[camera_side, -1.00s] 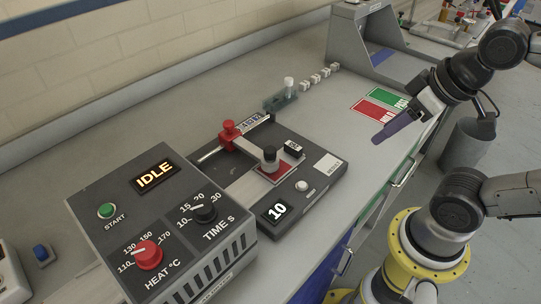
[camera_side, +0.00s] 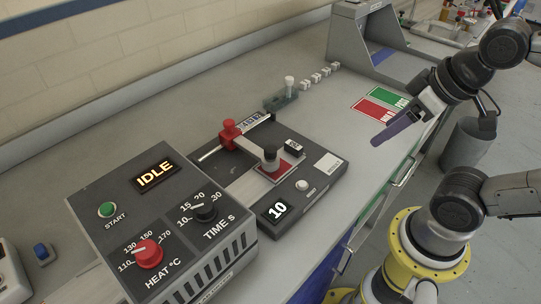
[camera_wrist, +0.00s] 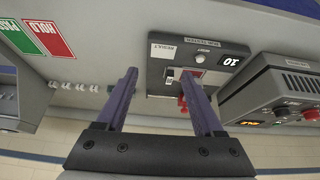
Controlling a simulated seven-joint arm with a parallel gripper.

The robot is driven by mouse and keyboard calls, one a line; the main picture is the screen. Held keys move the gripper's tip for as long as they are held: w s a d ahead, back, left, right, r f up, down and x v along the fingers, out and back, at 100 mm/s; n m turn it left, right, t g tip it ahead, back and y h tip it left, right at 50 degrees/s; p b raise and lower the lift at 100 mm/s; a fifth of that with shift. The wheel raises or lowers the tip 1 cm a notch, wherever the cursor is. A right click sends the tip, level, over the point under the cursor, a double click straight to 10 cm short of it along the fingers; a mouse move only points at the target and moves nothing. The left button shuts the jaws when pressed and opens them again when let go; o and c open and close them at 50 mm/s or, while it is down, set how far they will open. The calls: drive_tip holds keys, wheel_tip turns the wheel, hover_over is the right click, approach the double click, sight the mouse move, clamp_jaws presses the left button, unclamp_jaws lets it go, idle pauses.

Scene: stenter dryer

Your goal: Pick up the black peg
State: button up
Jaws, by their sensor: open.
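The black peg (camera_side: 270,154) stands upright on a red square of the dark device (camera_side: 318,181) in the side view. A red-knobbed part (camera_side: 230,131) is just behind and left of it. My gripper (camera_side: 381,139) is in the air to the right of the device, well away from the peg. In the wrist view its two purple fingers (camera_wrist: 159,77) are spread apart with nothing between them. The device (camera_wrist: 240,63) shows upside down beyond them; the peg is too small to make out clearly there.
A grey control box (camera_side: 165,227) reading IDLE stands at the left. A red and green pad (camera_side: 380,104) lies right of the device. Several small white blocks (camera_side: 315,78), a green holder with a white-topped peg (camera_side: 289,88) and a grey machine (camera_side: 365,42) are behind.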

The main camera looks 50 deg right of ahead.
drive_tip(key=w+a+r+n+g, duration=0.3)
drive_tip(key=w+r+n, duration=0.6)
drive_tip(key=r+n, duration=0.15)
drive_tip(key=n+g, duration=0.2)
drive_tip(key=n, duration=0.3)
hover_over(271, 149)
wheel_tip(271, 149, down, 5)
drive_tip(key=f, duration=0.8)
drive_tip(key=shift+w+a, duration=0.2)
drive_tip(key=shift+w, duration=0.1)
drive_tip(key=shift+s+d+f, duration=0.1)
drive_tip(key=shift+s+f, duration=0.05)
drive_tip(key=shift+f, duration=1.2)
drive_tip(key=shift+s+d+f, duration=0.1)
drive_tip(key=shift+f, duration=1.2)
drive_tip(key=shift+c, duration=0.2)
